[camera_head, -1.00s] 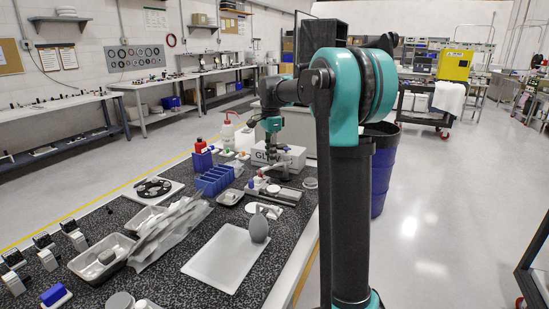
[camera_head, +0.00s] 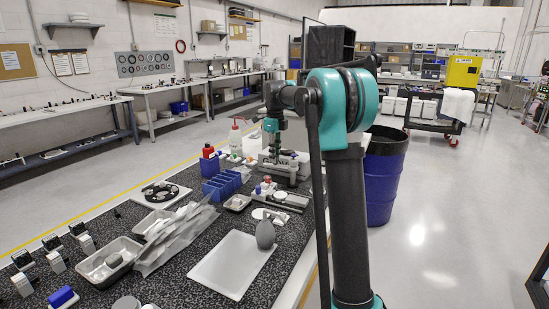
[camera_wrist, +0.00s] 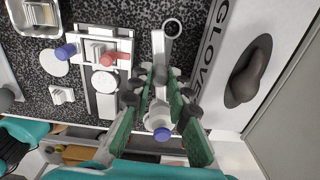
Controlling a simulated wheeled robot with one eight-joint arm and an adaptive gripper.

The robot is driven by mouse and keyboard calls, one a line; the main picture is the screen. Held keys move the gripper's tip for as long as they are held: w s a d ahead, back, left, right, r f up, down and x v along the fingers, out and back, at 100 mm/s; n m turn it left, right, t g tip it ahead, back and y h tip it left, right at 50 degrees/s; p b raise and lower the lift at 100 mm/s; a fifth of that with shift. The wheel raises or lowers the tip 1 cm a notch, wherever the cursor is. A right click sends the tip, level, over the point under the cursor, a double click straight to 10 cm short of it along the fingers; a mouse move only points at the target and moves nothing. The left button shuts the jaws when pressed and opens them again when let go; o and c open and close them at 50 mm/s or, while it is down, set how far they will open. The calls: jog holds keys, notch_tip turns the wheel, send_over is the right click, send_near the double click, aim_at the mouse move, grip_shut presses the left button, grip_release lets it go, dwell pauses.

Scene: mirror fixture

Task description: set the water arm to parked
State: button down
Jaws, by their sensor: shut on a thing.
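My gripper (camera_wrist: 160,76) has green fingers, seen from above in the wrist view. They are shut on a slim pale-grey arm (camera_wrist: 158,45), which I take for the water arm. Its far end lies beside a dark-rimmed ring (camera_wrist: 172,28). A white part with a blue cap (camera_wrist: 162,133) shows between the fingers nearer the camera. The fingers hide the contact itself. To the left is a white fixture (camera_wrist: 90,44) with a blue knob (camera_wrist: 65,52) and a red knob (camera_wrist: 116,59). In the head view my gripper (camera_head: 277,160) is low over the bench's far end.
Blue bins (camera_head: 221,186), a red-capped bottle (camera_head: 208,152) and a white spray bottle (camera_head: 235,140) stand left of my gripper. A white mat (camera_head: 230,263) lies nearer. A blue drum (camera_head: 382,185) stands right of the bench.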

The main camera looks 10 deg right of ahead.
jog(key=shift+w+d+m, duration=0.35)
jog(key=shift+w+m, duration=0.3)
jog(key=shift+m, duration=0.45)
jog(key=c, duration=1.4)
grip_release()
jog(key=shift+c, duration=0.2)
notch_tip(320, 180, up, 12)
